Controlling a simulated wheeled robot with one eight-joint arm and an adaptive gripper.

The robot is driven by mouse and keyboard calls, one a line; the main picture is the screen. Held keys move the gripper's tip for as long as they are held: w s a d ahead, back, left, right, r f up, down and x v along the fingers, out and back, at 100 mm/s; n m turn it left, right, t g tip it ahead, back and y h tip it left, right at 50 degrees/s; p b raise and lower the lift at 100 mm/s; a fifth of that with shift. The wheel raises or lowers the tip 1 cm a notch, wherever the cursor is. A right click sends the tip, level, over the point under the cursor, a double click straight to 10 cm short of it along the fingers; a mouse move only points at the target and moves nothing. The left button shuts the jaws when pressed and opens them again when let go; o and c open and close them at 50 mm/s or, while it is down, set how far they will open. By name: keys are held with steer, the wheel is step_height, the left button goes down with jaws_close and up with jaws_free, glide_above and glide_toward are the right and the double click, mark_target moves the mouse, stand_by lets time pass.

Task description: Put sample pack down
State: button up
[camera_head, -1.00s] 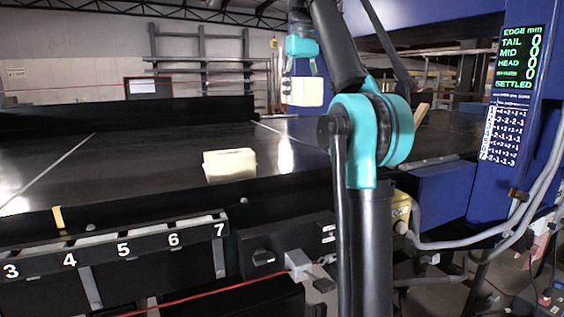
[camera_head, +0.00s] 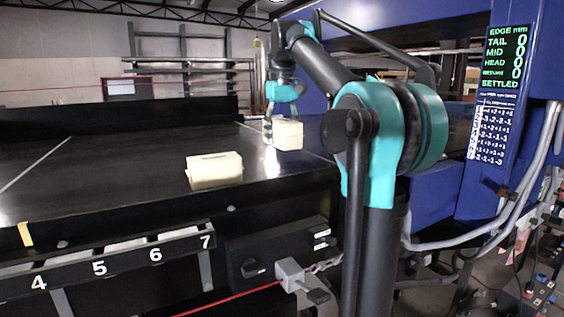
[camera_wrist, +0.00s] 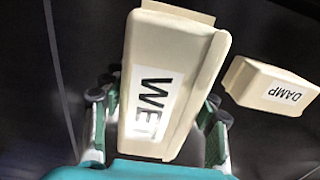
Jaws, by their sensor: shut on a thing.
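A cream pack labelled WET (camera_wrist: 160,75) is held between the fingers of my gripper (camera_wrist: 158,108) in the wrist view. In the head view, my gripper (camera_head: 283,112) holds this pack (camera_head: 289,136) over the dark conveyor (camera_head: 110,180), low to its surface. I cannot tell whether its underside touches the belt. A second cream pack (camera_head: 214,170) sits on the belt near the front edge, to the left. In the wrist view it is the pack labelled DAMP (camera_wrist: 275,87), apart from the held one.
A numbered rack (camera_head: 110,250) runs below the conveyor's front edge. A blue column with a green-text display (camera_head: 503,62) stands at the right. A dark control box (camera_head: 280,250) is mounted under the edge. The belt left of the packs is clear.

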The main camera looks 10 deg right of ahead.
mark_target(282, 120)
steer(key=shift+f, duration=4.05)
steer(key=o, duration=1.7)
steer(key=shift+f, duration=0.15)
steer(key=shift+o, duration=0.2)
step_height(282, 120, up, 12)
steer(key=shift+r, duration=0.2)
